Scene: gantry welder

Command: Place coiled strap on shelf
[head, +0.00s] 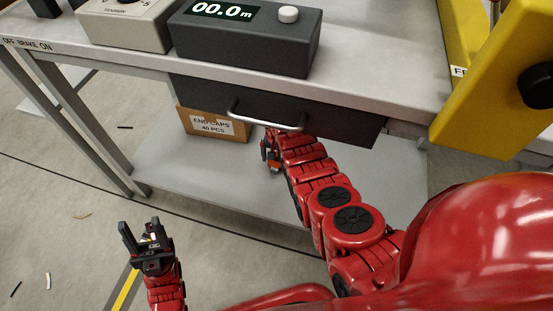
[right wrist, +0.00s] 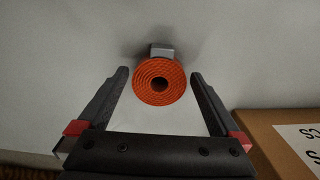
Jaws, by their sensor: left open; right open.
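The coiled strap (right wrist: 173,72), an orange spiral roll with a dark centre hole and a grey buckle at its top edge, shows in the right wrist view against the pale surface of the lower shelf (head: 340,190). My right gripper (right wrist: 160,76) is open, with a fingertip on either side of the coil; gaps show on both sides. Whether the coil rests fully on the shelf is hard to tell. In the head view my right arm reaches under the drawer, partly hiding the gripper there. My left gripper (head: 141,226) is open and empty, low at the left over the floor.
A cardboard END CAPS box (head: 212,125) stands on the shelf, left of my right gripper in the head view. A dark drawer (head: 340,127) with a metal handle hangs above. The grey bench top (head: 380,80) carries a display unit (head: 245,42). The shelf's front is clear.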

